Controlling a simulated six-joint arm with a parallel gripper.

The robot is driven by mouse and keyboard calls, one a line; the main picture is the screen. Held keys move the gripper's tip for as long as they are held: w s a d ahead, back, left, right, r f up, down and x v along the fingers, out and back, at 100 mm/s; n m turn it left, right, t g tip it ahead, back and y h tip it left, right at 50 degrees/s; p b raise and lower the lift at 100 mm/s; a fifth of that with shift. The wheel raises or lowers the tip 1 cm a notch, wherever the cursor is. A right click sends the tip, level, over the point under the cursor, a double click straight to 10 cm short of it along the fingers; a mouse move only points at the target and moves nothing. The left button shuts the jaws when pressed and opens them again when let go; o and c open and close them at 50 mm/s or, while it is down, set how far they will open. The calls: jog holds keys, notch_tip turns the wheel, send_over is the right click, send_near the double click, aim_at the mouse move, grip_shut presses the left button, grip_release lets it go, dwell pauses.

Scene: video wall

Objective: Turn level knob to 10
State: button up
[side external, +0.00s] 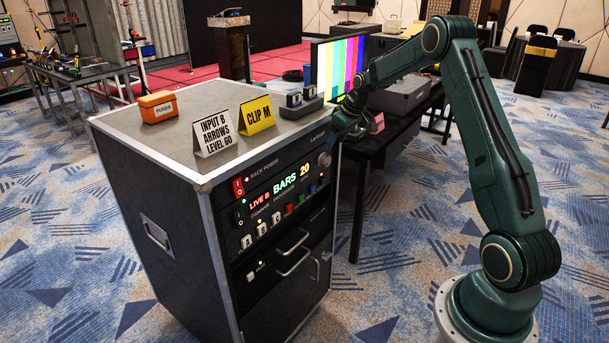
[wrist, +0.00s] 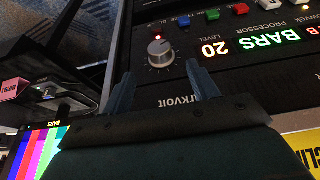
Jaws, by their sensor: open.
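The level knob (wrist: 160,53) is a small grey round knob with a light pointer mark, on the rack's front panel. In the side external view the knob (side external: 324,159) shows at the panel's upper right, beside my gripper. The level display (side external: 304,170) reads 20 in yellow digits; it also shows upside down in the wrist view (wrist: 214,48). My gripper (wrist: 160,85) is open, with its two fingers pointing at the knob, one toward each side. The fingertips look short of the knob; whether they touch it I cannot tell.
The panel also has a red rack power switch (side external: 238,187), lettered buttons (side external: 261,229) and several coloured switches (side external: 289,209). A monitor (side external: 340,66) shows colour bars behind.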

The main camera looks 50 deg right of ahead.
aim_at(328, 156)
jog(key=shift+x, duration=3.85)
jog(key=shift+c, duration=0.5)
jog(key=shift+w, duration=0.1)
jog(key=c, duration=0.9)
